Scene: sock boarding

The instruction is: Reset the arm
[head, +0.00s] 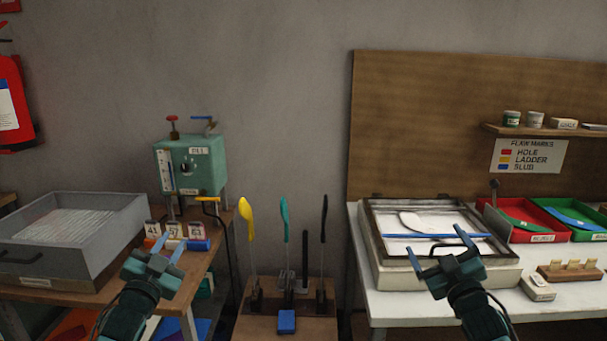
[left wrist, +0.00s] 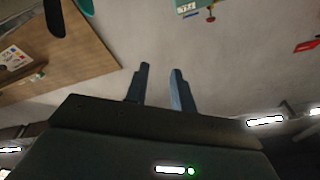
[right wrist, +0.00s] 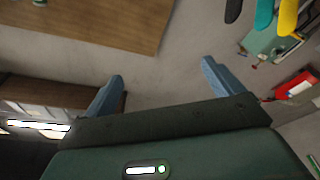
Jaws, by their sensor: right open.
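My left gripper (head: 170,245) is raised at the lower left in the head view, in front of the left bench. In the left wrist view its two fingers (left wrist: 160,75) stand a modest gap apart with nothing between them. My right gripper (head: 437,241) is raised in front of the framed tray on the right table. In the right wrist view its fingers (right wrist: 162,70) are wide apart and empty. Both grippers point forward, toward the wall.
Upright yellow (head: 246,219), teal (head: 284,219) and black (head: 323,219) forms stand between my arms. A grey bin (head: 130,225) and green machine (head: 205,165) are left. A framed tray (head: 375,225) with a white form, red (head: 497,222) and green bins are right.

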